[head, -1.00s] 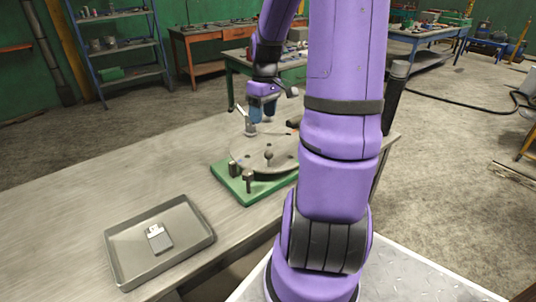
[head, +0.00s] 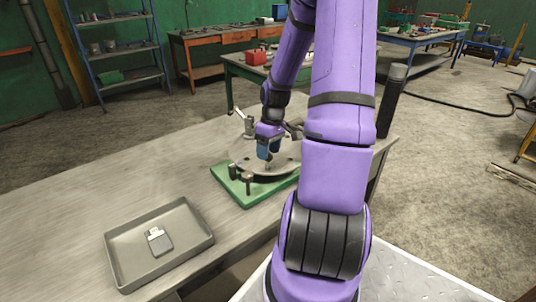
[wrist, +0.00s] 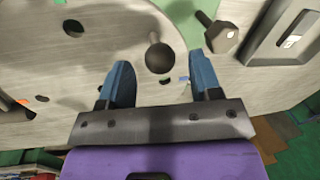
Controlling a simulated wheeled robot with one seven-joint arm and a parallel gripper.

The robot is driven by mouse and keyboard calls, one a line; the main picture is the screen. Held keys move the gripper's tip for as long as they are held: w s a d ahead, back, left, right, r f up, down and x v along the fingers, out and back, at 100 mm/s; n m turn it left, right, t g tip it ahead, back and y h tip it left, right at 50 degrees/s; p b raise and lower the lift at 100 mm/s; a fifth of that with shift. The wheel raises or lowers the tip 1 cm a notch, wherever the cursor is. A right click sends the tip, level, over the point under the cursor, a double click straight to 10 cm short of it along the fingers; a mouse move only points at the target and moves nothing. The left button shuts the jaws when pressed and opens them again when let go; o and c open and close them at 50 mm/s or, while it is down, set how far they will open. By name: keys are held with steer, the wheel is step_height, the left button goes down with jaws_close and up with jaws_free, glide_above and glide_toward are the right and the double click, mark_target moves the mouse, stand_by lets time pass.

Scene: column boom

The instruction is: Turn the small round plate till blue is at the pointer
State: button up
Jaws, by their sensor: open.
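The round grey plate (head: 245,160) lies on a green base (head: 240,192) on the bench. In the wrist view the plate (wrist: 70,65) shows several holes, an orange mark (wrist: 22,102) at the left and a small blue mark (wrist: 183,78) near my right finger. A dark ball knob (wrist: 158,57) stands up from the plate between my two blue fingertips, with gaps on both sides. My gripper (wrist: 160,72) is open; in the head view it (head: 268,153) is over the plate and hides the knob. I cannot tell which part is the pointer.
Two short dark posts (head: 248,184) stand at the plate's near edge; a dark hex-headed one (wrist: 220,35) shows in the wrist view. A lever clamp (head: 245,124) stands behind the plate. A grey tray (head: 115,255) holds a small grey item (head: 159,241). The bench's left part is clear.

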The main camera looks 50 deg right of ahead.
steer(key=shift+a+f, duration=0.15)
steer(key=shift+f, duration=0.65)
steer(key=shift+c, duration=0.2)
jaws_close()
steer(key=shift+w+a+m, duration=0.3)
steer(key=shift+w+m, duration=0.2)
steer(key=shift+o, duration=0.2)
jaws_free()
